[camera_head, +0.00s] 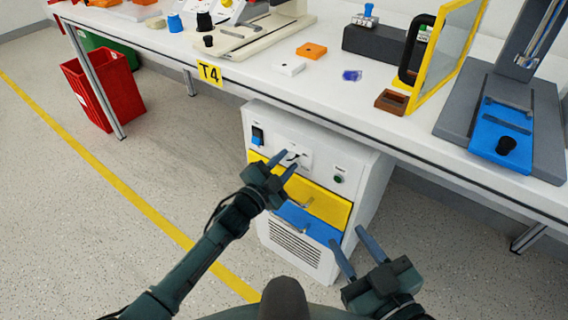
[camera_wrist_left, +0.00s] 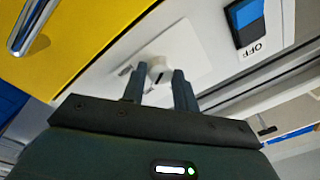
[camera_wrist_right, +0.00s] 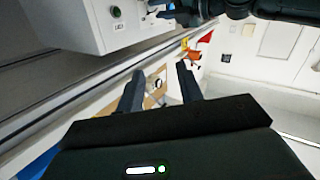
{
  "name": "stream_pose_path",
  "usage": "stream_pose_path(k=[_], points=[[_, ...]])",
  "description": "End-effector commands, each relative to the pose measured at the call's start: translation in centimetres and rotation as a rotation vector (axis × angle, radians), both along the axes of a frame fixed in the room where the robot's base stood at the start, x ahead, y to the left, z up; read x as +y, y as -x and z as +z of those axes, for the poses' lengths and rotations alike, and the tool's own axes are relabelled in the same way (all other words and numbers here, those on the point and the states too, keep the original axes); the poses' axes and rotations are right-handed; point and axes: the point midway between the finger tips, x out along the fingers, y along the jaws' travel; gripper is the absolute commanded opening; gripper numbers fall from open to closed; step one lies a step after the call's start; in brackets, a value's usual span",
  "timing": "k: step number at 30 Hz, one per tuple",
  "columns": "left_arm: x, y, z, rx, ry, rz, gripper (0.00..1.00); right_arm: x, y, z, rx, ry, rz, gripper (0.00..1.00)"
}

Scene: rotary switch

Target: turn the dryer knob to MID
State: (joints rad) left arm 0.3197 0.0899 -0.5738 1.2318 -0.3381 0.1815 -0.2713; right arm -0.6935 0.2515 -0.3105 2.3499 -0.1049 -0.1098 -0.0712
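The dryer (camera_head: 370,195) is a white cabinet under the table, with a yellow and a blue drawer. Its white knob (camera_wrist_left: 160,68) sits on a pale plate in the left wrist view; the gripper partly hides that area in the head view. My left gripper (camera_head: 288,160) is in front of the plate, fingers apart. In the left wrist view its fingertips (camera_wrist_left: 155,78) lie either side of the knob's lower part; I cannot tell whether they touch it. The knob's position labels are not readable. My right gripper (camera_head: 349,238) is open and empty, in front of the dryer's lower right.
A blue and black rocker switch (camera_wrist_left: 250,20) marked OFF is beside the knob plate. A green button (camera_head: 338,179) is right of it. Drawer handles stick out below. The table edge (camera_head: 300,103) overhangs above. A red bin (camera_head: 105,85) stands at left.

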Motion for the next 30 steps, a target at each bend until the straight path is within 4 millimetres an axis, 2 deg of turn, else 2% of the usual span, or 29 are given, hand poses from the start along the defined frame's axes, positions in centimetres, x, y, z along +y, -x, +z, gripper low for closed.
stream_pose_path(k=[1, 7, 17, 20, 30], points=[[0.0, 0.0, -0.1, 0.001, -0.001, 0.0, 0.34, 0.0, 0.0, 0.0, 0.001, 0.0, 0.0, 0.36], [0.0, 0.0, 0.0, 0.001, 0.0, 0.001, 0.5, 0.0, 0.0, -0.1, 0.002, 0.001, 0.001, 0.36], [0.4, 0.5, 0.0, 0.002, 0.0, 0.001, 0.5, 0.0, 0.2, -0.1, 0.014, 0.0, 0.0, 0.36], [1.1, 1.6, 0.0, 0.004, 0.0, 0.001, 0.5, -0.1, 0.2, 0.0, 0.048, 0.0, -0.008, 0.36], [5.4, 7.8, -0.3, 0.004, -0.002, 0.0, 0.5, -0.7, 0.6, 0.0, 0.19, 0.007, -0.03, 0.36]])
